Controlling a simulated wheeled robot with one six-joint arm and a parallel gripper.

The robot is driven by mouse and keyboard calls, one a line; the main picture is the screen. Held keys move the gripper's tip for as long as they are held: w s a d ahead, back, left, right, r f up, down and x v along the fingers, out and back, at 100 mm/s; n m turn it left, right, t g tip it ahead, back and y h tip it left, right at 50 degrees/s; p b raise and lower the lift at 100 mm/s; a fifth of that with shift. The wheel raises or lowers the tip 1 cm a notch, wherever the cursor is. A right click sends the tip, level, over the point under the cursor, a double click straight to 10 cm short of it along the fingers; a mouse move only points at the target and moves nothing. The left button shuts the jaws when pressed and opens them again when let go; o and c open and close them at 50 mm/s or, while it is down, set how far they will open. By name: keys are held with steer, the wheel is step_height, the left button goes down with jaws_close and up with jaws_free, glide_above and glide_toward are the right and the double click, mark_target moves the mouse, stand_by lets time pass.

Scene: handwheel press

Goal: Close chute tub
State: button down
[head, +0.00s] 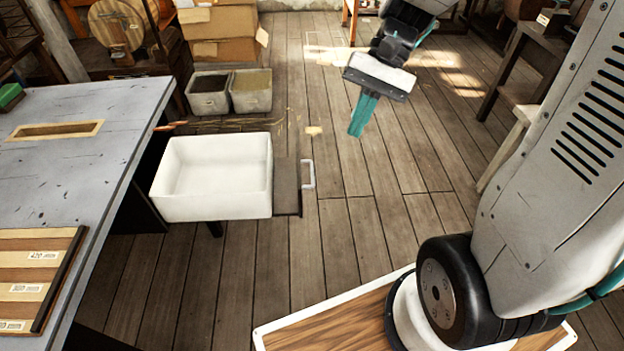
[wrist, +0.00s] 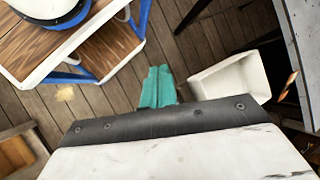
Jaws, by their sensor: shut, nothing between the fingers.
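The chute tub (head: 212,200) is a white open box that sticks out to the right from under the grey table. It is empty inside. A dark front plate with a pale handle (head: 309,174) is on its right side. The tub also shows in the wrist view (wrist: 231,83), right of my fingers. My gripper (head: 357,130) has teal fingers that are shut and empty. In the head view it hangs above the floor, up and to the right of the handle, apart from it. In the wrist view the fingers (wrist: 158,72) are together. The handle is not clear there.
The grey table (head: 100,120) has a slot (head: 55,130) in its top and a striped board (head: 35,270) at its front. Two grey bins (head: 250,92) and cardboard boxes (head: 220,35) stand behind the tub. A dark bench (head: 540,60) stands at the right. The floor right of the handle is clear.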

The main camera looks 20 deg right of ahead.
steer(key=w+d+f+m+t+y, duration=0.1)
steer(key=w+d+f+m+y, duration=0.25)
steer(key=w+f, duration=0.35)
steer(key=w+d+f+m+y, duration=0.2)
steer(key=w+f+m+y, duration=0.2)
steer(key=f, duration=0.4)
steer(key=m+t+y, duration=0.4)
steer(key=m+t, duration=0.4)
steer(key=m, duration=0.1)
glide_toward(312, 180)
steer(key=w+a+r, duration=0.1)
steer(key=a+r, duration=0.1)
steer(key=a, duration=0.7)
steer(key=shift+w+a+r+h, duration=0.15)
steer(key=shift+w+a+h, duration=0.15)
steer(key=shift+a, duration=0.3)
